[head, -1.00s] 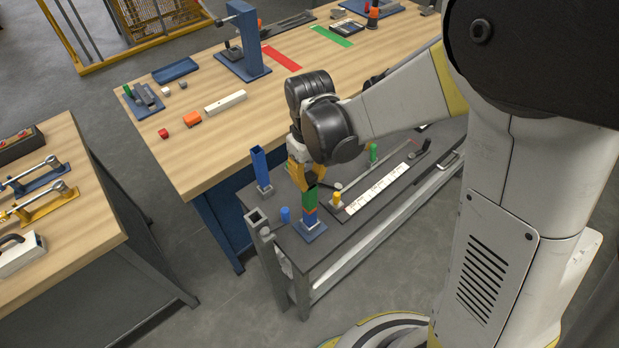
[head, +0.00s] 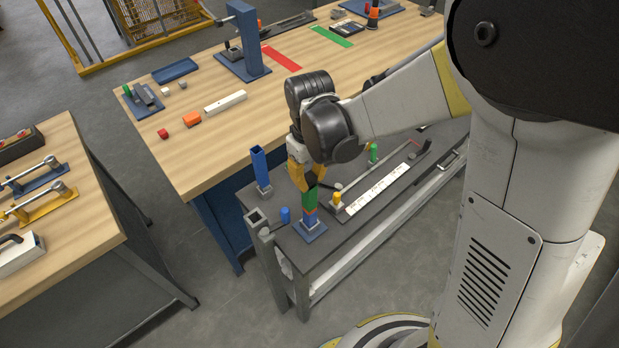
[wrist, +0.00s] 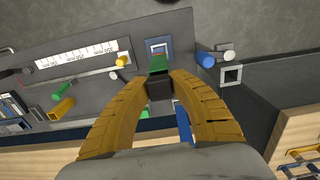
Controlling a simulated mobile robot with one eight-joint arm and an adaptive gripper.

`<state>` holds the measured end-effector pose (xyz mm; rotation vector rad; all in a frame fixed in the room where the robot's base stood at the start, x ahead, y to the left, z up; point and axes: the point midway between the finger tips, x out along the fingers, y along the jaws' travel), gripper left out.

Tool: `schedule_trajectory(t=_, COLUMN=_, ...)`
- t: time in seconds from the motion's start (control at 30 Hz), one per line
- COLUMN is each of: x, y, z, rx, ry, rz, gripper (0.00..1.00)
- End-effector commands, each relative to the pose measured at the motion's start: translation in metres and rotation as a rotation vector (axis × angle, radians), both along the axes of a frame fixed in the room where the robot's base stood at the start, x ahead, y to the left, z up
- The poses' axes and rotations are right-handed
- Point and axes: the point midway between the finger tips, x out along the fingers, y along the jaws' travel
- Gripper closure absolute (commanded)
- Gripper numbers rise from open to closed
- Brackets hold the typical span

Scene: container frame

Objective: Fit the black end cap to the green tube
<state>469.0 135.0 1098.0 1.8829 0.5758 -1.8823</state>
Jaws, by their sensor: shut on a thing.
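The black end cap (wrist: 159,88) is between the fingertips of my gripper (wrist: 159,84) in the wrist view, and the gripper is shut on it. The green tube (head: 309,201) stands upright on a small blue base plate (head: 309,232), with a red band below the green. In the wrist view the green tube (wrist: 158,65) shows just beyond the cap. In the head view my gripper (head: 307,184) is right above the tube's top. I cannot tell whether cap and tube touch or how far the cap is seated.
A blue square tube (head: 260,166) stands left of my gripper, and a blue peg (head: 285,215) is near the cart's corner. A yellow-topped peg (head: 337,198) and a white scale strip (head: 377,188) lie to the right. The wooden bench (head: 215,130) is behind.

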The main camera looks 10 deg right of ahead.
Motion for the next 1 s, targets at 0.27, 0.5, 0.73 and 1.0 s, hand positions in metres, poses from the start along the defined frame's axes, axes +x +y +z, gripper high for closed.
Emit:
schedule_trajectory(t=0.27, x=0.0000, y=0.0000, z=-0.0050, rx=0.000, ry=0.000, rz=0.000, gripper=0.92)
schedule_trajectory(t=0.5, x=0.0000, y=0.0000, z=-0.0086, rx=0.000, ry=0.000, rz=0.000, gripper=0.92)
schedule_trajectory(t=0.73, x=0.0000, y=0.0000, z=-0.0098, rx=0.000, ry=0.000, rz=0.000, gripper=0.51)
schedule_trajectory(t=1.0, x=0.0000, y=0.0000, z=-0.0097, rx=0.000, ry=0.000, rz=0.000, gripper=0.34)
